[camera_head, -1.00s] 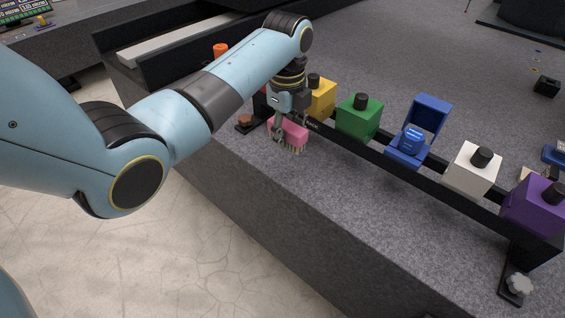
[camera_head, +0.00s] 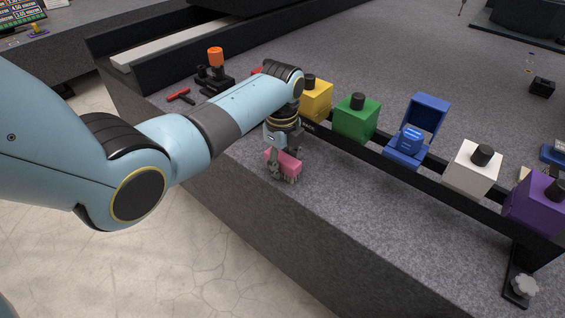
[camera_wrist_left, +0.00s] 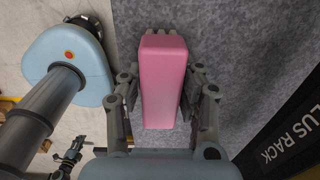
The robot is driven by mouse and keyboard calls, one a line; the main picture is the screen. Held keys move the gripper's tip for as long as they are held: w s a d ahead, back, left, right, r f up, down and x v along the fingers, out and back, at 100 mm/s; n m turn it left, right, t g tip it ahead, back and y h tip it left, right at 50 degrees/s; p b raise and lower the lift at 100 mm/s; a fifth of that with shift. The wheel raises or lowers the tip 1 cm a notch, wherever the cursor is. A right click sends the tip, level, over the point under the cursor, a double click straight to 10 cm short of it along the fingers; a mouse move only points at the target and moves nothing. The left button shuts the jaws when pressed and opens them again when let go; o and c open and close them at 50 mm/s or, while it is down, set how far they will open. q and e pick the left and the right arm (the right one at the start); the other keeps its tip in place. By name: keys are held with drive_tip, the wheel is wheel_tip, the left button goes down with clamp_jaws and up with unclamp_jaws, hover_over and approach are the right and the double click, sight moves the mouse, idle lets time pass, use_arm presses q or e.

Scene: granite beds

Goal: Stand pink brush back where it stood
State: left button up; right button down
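The pink brush (camera_head: 287,163) has a pink block back and pale bristles that point down. My left gripper (camera_head: 282,168) is shut on it, with a finger on each side of the block. In the left wrist view the pink block (camera_wrist_left: 163,80) lies lengthwise between the fingers, and a few bristle ends show past its far end. The brush is over the granite bed (camera_head: 330,215), near its front edge. I cannot tell whether the bristles touch the stone. What seems to be my right gripper (camera_wrist_left: 70,155) shows small at the lower left of the wrist view.
A black rack (camera_head: 367,152) runs behind the brush. It carries yellow (camera_head: 317,101), green (camera_head: 356,120), white (camera_head: 470,169) and purple (camera_head: 536,202) blocks and an open blue box (camera_head: 409,146). An orange-topped item (camera_head: 215,57) and a red-handled tool (camera_head: 180,96) lie farther left. Granite right of the brush is clear.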

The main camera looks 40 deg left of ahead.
sight(282, 157)
use_arm(q)
drive_tip(key=o, duration=0.4)
drive_tip(key=shift+c, duration=0.2)
use_arm(e)
drive_tip(key=shift+d, duration=0.35)
use_arm(q)
wheel_tip(282, 157, up, 12)
drive_tip(key=shift+s+f+p, duration=0.1)
drive_tip(key=shift+f+p, duration=0.05)
drive_tip(key=shift+p, duration=1.1)
drive_tip(key=shift+r, duration=0.3)
use_arm(e)
wheel_tip(282, 157, up, 3)
drive_tip(key=shift+w+a+f, duration=0.1)
drive_tip(key=shift+w+f, duration=0.05)
drive_tip(key=shift+f, duration=0.05)
